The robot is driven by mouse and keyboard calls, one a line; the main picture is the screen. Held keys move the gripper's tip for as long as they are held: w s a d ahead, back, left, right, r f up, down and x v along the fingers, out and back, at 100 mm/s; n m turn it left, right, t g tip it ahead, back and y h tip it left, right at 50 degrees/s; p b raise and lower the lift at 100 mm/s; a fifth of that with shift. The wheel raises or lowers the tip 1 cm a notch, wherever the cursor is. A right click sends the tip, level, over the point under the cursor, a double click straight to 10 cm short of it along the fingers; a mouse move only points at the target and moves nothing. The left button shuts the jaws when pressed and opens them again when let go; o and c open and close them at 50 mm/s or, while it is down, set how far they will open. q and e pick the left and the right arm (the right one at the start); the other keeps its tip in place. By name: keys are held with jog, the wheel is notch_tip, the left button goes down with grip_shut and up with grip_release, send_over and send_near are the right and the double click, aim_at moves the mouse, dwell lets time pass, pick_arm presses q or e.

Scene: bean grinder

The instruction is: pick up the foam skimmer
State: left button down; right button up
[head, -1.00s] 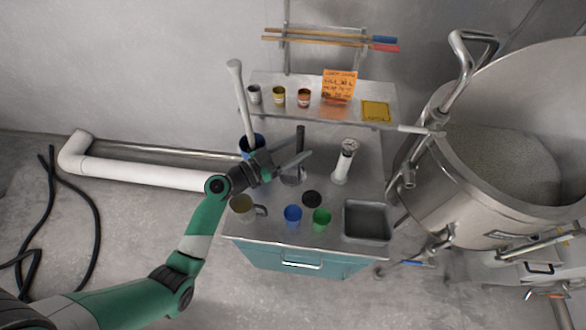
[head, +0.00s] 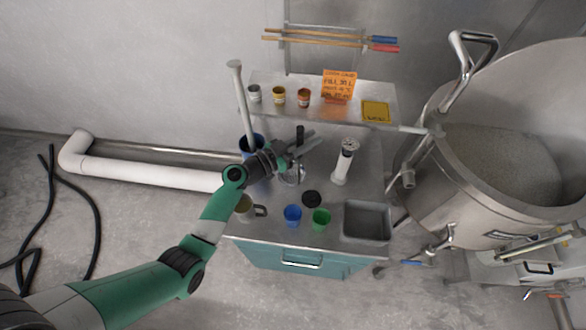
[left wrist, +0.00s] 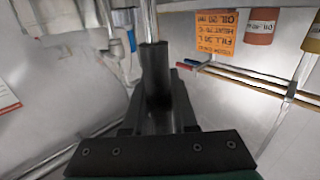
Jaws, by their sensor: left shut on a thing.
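The foam skimmer (head: 300,131) stands near the middle of the steel cart top, its black handle upward and a metal part low down (head: 291,178). My left gripper (head: 297,150) is shut on its handle, and the fingers hide part of it in the head view. In the left wrist view the black handle (left wrist: 155,68) lies between the fingers, with a shiny metal rod running from it to the top edge. Whether the skimmer is clear of the cart top, I cannot tell. My right gripper is not in view.
A tall pale-handled tool (head: 240,95) leans in a blue container to the left. A mug (head: 245,208), blue cup (head: 293,216), green cup (head: 321,219) and grey tray (head: 367,221) stand in front. A large steel vessel (head: 465,215) is at right.

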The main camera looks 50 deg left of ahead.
pick_arm(q)
jog(key=shift+r, duration=0.2)
jog(key=s+d+r+p, duration=0.7)
jog(key=s+d+r, duration=0.2)
jog(key=r, duration=0.3)
jog(key=shift+s+d+r, duration=0.2)
jog(key=shift+s+r, duration=0.15)
jog(key=shift+s, duration=0.45)
dwell(0.9)
